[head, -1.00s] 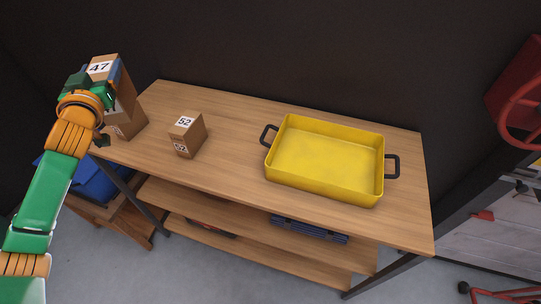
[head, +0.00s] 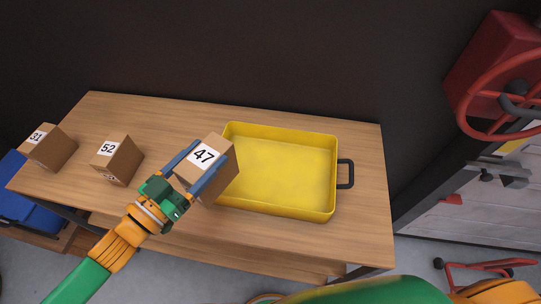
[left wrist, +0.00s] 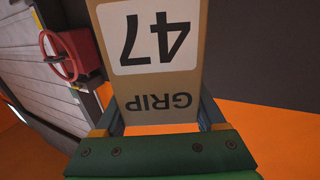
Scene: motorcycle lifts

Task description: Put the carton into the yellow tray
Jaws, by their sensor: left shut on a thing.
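The carton (head: 222,176) with the label 47 is held by my left gripper (head: 206,168), which is shut on it with a blue finger on each side. The carton overlaps the left end of the yellow tray (head: 325,207) in the head view, and I cannot tell its exact height. The tray stands on the wooden table, its floor bare where it shows; the carton hides its left handle. In the left wrist view the carton (left wrist: 158,85) shows its 47 label and the word GRIP upside down between the fingers. My right gripper is not in view.
A carton labelled 52 (head: 122,162) and a carton labelled 31 (head: 55,150) stand on the left part of the wooden table (head: 364,233). A blue bin (head: 22,205) is low at the left. A red wheel (head: 510,97) stands at the right beyond the table.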

